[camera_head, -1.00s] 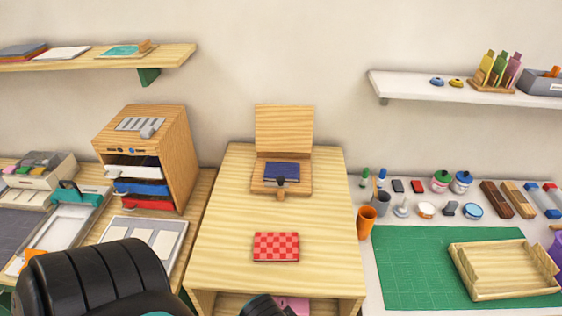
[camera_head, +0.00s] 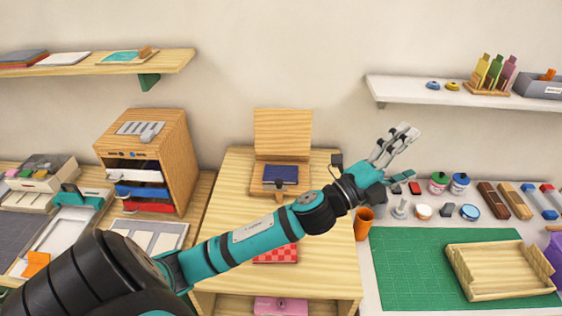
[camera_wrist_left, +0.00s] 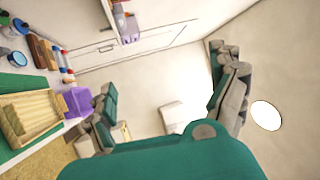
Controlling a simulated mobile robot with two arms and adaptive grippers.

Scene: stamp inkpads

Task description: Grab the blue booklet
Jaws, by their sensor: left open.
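The dark blue booklet (camera_head: 280,174) lies flat in a small wooden stand (camera_head: 262,186) with a raised back board, at the back of the middle wooden table. My left gripper (camera_head: 408,152) is open and empty in the head view. It is raised up and to the right of the booklet, in front of the wall and the right-hand table. In the left wrist view its fingers (camera_wrist_left: 168,100) are spread apart with nothing between them. The booklet does not show in that view. My right gripper is not in view.
My left arm crosses the middle table (camera_head: 225,215) and partly covers a red checked booklet (camera_head: 276,256). An orange cup (camera_head: 362,224), a green mat (camera_head: 405,265) and a wooden tray (camera_head: 458,262) are on the right. A drawer unit (camera_head: 172,150) stands left. Shelves hang above both sides.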

